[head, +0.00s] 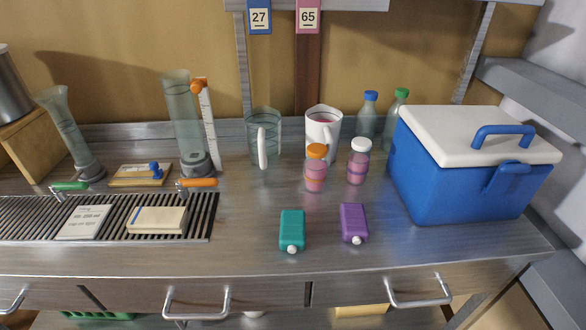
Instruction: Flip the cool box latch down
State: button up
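The cool box (442,180) stands at the right end of the steel counter. It has a blue body and a white lid (450,135), which looks shut. A blue handle (503,137) is on the lid. A blue latch (507,180) sits on the front face just under the lid's edge; I cannot tell for certain whether it is up or down. My gripper is not in view.
Teal (292,229) and purple (354,223) boxes lie on the counter left of the cool box. Orange-capped (315,170) and white-capped (358,163) jars stand behind them. A grey shelf (545,95) is at the right. Counter in front of the cool box is clear.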

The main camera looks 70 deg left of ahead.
aim_at(507, 172)
jog(key=u, duration=2.45)
